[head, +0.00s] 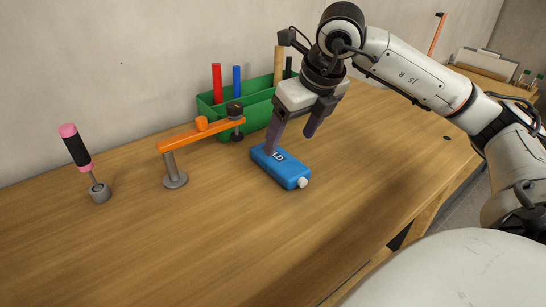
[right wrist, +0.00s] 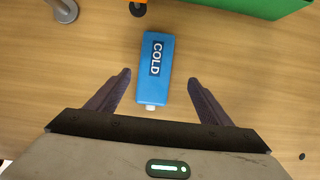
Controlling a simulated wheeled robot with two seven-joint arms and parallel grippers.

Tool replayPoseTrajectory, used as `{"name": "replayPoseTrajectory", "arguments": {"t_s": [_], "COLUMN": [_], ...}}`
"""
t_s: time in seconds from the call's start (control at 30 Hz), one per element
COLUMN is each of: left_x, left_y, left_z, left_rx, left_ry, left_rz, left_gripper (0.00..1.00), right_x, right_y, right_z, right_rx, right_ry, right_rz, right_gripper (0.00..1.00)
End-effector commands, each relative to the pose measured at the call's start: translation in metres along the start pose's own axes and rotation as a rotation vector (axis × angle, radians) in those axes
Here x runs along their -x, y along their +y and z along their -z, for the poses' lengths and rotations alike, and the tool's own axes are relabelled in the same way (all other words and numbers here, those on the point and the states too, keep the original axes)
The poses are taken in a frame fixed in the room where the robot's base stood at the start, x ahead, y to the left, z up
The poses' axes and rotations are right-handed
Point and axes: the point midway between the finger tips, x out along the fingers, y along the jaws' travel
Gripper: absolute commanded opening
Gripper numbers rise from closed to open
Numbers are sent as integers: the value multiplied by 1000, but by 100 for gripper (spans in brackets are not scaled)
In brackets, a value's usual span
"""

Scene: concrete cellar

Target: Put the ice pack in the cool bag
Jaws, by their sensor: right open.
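The ice pack (head: 281,168) is a blue flat block with a white cap, lying on the wooden table. In the right wrist view the ice pack (right wrist: 155,70) shows the word COLD, with its capped end between the fingertips. My right gripper (head: 292,142) is open above the ice pack; in the right wrist view its fingers (right wrist: 160,80) stand apart on either side, with gaps to the pack. My left gripper is not in view. I see no cool bag in either view.
A green bin (head: 258,104) with coloured sticks stands at the wall behind the pack. An orange lever on a metal post (head: 174,172) and a pink-and-black handle on a grey base (head: 99,192) stand to the left. The front table surface is clear.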

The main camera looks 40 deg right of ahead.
Motion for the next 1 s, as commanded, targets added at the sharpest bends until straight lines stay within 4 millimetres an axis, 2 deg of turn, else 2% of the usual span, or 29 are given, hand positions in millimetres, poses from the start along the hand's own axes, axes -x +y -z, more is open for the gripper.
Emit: {"name": "replayPoseTrajectory", "arguments": {"t_s": [0.1,0.27,0.53,0.67,0.87,1.0], "left_x": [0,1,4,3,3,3], "left_y": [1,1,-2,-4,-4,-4], "left_z": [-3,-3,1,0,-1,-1], "left_rx": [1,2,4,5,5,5], "left_ry": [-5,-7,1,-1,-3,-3], "left_rz": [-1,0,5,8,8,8], "left_gripper": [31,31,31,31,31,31], "right_x": [-16,-26,-65,-73,-73,-73], "right_y": [1,3,10,10,10,10], "right_z": [0,0,2,1,1,1], "right_rx": [0,2,1,2,3,2], "right_ry": [3,3,4,0,-1,-1], "right_rz": [-2,-5,-6,-5,-6,-6], "right_gripper": [73,73,73,73,73,52]}}
